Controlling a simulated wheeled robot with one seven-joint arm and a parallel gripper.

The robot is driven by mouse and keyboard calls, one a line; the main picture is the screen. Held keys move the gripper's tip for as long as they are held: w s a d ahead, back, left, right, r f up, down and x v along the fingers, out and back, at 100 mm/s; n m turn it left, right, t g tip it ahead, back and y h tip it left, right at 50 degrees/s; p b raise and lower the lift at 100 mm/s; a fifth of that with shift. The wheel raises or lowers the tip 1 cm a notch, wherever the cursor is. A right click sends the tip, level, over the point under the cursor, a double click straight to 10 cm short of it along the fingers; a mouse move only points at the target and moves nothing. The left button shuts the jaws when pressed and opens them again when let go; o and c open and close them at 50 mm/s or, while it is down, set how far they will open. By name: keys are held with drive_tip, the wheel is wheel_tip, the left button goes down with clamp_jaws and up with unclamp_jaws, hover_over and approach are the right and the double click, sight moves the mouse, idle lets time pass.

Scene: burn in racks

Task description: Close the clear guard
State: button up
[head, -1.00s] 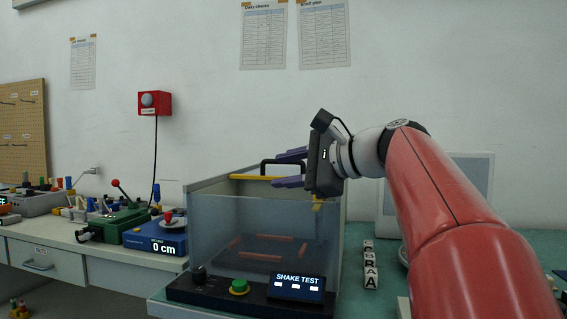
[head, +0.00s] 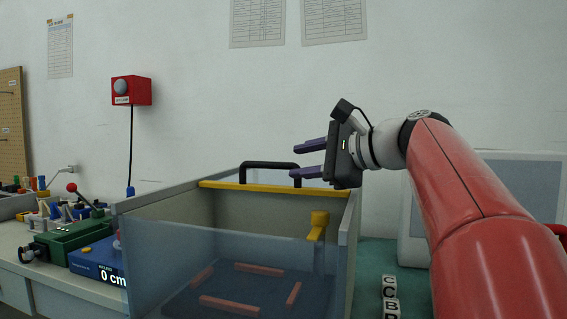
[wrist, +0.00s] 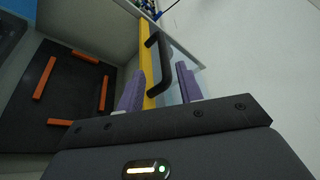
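The clear guard shows in the wrist view as a see-through pane (wrist: 178,62) beside a yellow bar (wrist: 148,50). A black handle (head: 270,167) stands on the yellow bar at the rear top edge of the shake-test box (head: 346,240); the box's top is open in front of it. My gripper (head: 293,161) is open, its purple fingers pointing left, near the handle's right end. In the wrist view the handle (wrist: 160,68) appears between the two fingertips. I see no clear contact, and the depth between them is hard to judge.
A yellow bracket (head: 318,226) is on the box's right wall. Inside, orange strips (head: 230,306) lie on a dark plate. Lettered blocks (head: 390,293) stand to the right.

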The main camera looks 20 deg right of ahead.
sight(277, 165)
drive_tip(key=x, duration=0.8)
drive_tip(key=shift+w+d, duration=0.25)
clamp_jaws()
